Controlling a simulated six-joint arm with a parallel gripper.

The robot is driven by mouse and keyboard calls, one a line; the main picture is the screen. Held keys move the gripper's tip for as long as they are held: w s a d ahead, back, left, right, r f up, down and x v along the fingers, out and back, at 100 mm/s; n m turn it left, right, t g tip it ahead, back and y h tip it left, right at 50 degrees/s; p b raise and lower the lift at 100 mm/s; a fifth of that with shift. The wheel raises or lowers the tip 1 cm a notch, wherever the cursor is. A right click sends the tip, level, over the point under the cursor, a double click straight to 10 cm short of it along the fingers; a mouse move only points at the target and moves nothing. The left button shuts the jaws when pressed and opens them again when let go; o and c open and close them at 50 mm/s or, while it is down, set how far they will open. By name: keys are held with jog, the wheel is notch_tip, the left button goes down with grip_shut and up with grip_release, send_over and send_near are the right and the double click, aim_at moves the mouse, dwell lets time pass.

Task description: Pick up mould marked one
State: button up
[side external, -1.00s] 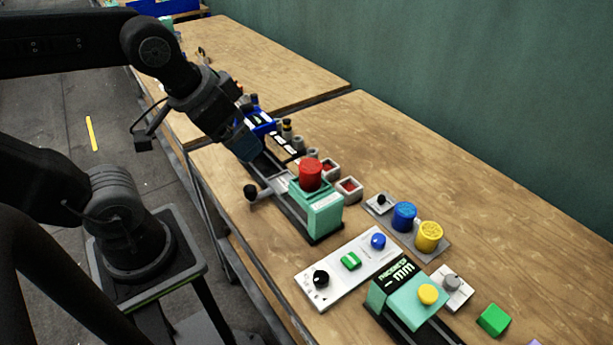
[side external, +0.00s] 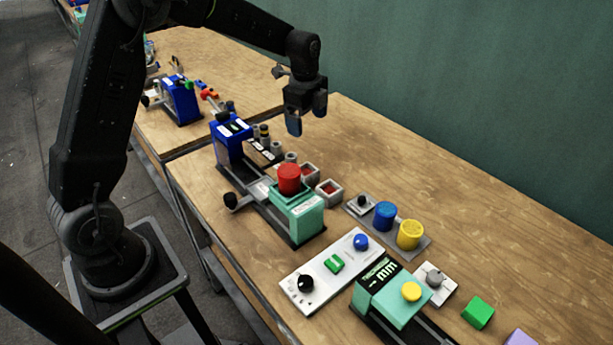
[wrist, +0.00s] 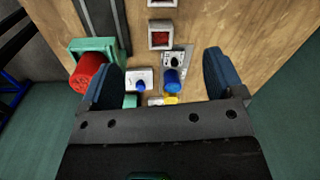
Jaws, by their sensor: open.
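My gripper (side external: 307,112) is open and empty, raised above the back edge of the bench with its fingers pointing down. In the wrist view its two blue fingers (wrist: 162,80) stand wide apart with nothing between them. Several small grey cylinders (side external: 274,145) stand beside a black strip with white labels (side external: 262,151), left of and below my gripper in the side view. Two square grey trays with red insides (side external: 329,190) sit near them; one shows clearly in the wrist view (wrist: 161,38). No mark "one" is readable, so I cannot tell which is that mould.
A green press with a red knob (side external: 290,180) and a blue press (side external: 232,138) stand on the bench. A plate with blue and yellow knobs (side external: 421,248), a white control panel (side external: 318,285) and a green display unit (side external: 390,300) lie nearer. The bench's back right is clear.

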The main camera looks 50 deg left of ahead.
notch_tip(320, 180, down, 5)
jog(key=w+a+m, duration=0.2)
jog(key=w, duration=0.1)
send_over(307, 172)
jog(key=d, duration=0.2)
jog(key=shift+g, duration=0.4)
jog(key=f, duration=0.8)
jog(key=shift+s+a+f, duration=0.2)
jog(key=shift+s+f, duration=0.15)
jog(key=shift+f, duration=0.05)
jog(key=f, duration=0.4)
jog(key=shift+s+f, duration=0.35)
jog(key=shift+s, duration=0.05)
jog(key=shift+f, duration=0.45)
jog(key=shift+c, duration=0.5)
jog(key=shift+r, duration=0.1)
jog(key=c, duration=1.1)
jog(key=shift+r, duration=0.1)
